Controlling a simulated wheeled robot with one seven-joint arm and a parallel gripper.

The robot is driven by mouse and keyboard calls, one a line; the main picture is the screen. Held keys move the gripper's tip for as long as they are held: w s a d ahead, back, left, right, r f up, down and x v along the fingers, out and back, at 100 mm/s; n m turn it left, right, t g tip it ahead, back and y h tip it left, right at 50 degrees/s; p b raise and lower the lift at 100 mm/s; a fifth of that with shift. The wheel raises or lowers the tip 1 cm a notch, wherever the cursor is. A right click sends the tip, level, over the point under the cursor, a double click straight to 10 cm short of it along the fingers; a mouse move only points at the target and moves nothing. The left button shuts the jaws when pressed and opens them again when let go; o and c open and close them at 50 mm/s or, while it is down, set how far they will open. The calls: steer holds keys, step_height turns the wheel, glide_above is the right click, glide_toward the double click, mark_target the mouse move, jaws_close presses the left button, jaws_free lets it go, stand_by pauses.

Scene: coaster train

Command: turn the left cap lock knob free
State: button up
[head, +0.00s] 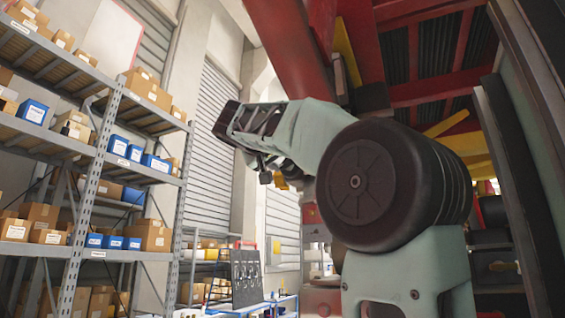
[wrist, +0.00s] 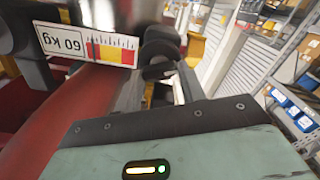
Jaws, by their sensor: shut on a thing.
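In the wrist view, the body of my gripper fills the bottom, and its dark fingers (wrist: 160,72) reach up to a dark rounded part at the centre. I take this part to be the left cap lock knob (wrist: 160,50); it is small, dark and partly covered by the fingers. My gripper is shut on it. How far the knob is turned cannot be seen. In the head view my arm reaches up and left, and its bulky joint hides much of the middle; the knob cannot be made out there.
A white label reading 60 kg (wrist: 88,46), with red and yellow bands, sits close beside my fingers. A red beam (wrist: 85,95) runs below it. Red framework (head: 440,92) hangs overhead. A storage rack (head: 105,150) with boxes stands at the left, well apart from my arm.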

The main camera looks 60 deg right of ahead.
steer(key=n, duration=0.6)
steer(key=shift+n, duration=0.3)
steer(key=n+p, duration=0.1)
steer(key=n, duration=0.2)
steer(key=shift+w, duration=0.1)
steer(key=shift+f+n, duration=0.1)
steer(key=shift+n, duration=1.7)
steer(key=shift+p, duration=0.3)
steer(key=o, duration=1)
steer(key=shift+a, duration=0.2)
